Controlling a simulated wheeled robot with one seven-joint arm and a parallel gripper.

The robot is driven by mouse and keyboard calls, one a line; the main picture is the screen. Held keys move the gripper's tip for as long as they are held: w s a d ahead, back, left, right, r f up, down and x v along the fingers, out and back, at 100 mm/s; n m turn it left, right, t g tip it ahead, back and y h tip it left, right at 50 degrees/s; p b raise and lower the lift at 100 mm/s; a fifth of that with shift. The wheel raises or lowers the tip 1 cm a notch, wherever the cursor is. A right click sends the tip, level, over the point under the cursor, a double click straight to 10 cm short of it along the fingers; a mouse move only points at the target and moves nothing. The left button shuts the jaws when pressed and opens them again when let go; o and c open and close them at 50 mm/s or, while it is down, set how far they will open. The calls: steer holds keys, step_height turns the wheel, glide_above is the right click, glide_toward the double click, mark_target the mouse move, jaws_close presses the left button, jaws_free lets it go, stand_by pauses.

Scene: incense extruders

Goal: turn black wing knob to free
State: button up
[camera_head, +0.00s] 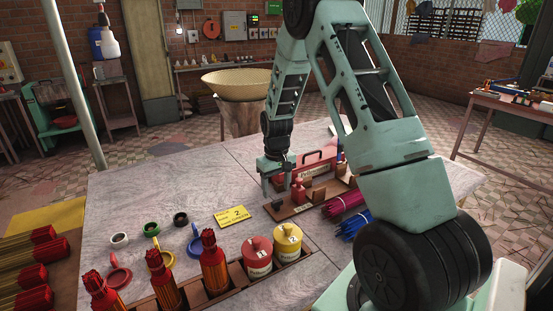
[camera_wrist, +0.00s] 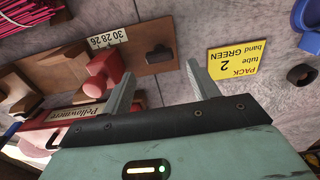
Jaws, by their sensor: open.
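The red extruder (camera_head: 312,168) stands on a brown wooden base (camera_head: 304,208) on the table. It also shows in the wrist view with a cream name label (camera_wrist: 72,114). A small dark piece, apparently the black wing knob (camera_wrist: 160,54), sits on the base near its end. A red part (camera_wrist: 104,72) and a number plate (camera_wrist: 107,39) reading 30 28 26 lie left of it. My gripper (camera_wrist: 160,71) is open and empty, pointing down over the base end. The dark piece lies just beyond the gap between its fingertips; contact is not visible. In the head view my gripper (camera_head: 276,186) stands beside the extruder.
A yellow card (camera_head: 231,216) lies left of the base. Pink bundles (camera_head: 344,200) and blue bundles (camera_head: 353,225) lie to its right. The table's back left is clear.

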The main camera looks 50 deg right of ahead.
step_height(320, 180, up, 13)
steer(key=b, duration=0.1)
steer(key=shift+r, duration=0.1)
stand_by(0.6)
steer(key=s+a+r+n, duration=0.1)
steer(key=s+a+n, duration=0.2)
steer(key=a, duration=1)
steer(key=s+a+n, duration=0.2)
steer(key=s+a, duration=0.1)
steer(key=a, duration=0.9)
steer(key=s+a+n, duration=0.2)
steer(key=s+a, duration=0.4)
steer(key=s, duration=0.4)
steer(key=s+a+f+n, duration=0.1)
steer(key=s+a+n, duration=0.2)
steer(key=s+a, duration=0.4)
steer(key=s, duration=0.3)
steer(key=shift+s+f+n+y, duration=0.15)
steer(key=shift+f+n+y, duration=0.1)
steer(key=shift+n+y, duration=0.05)
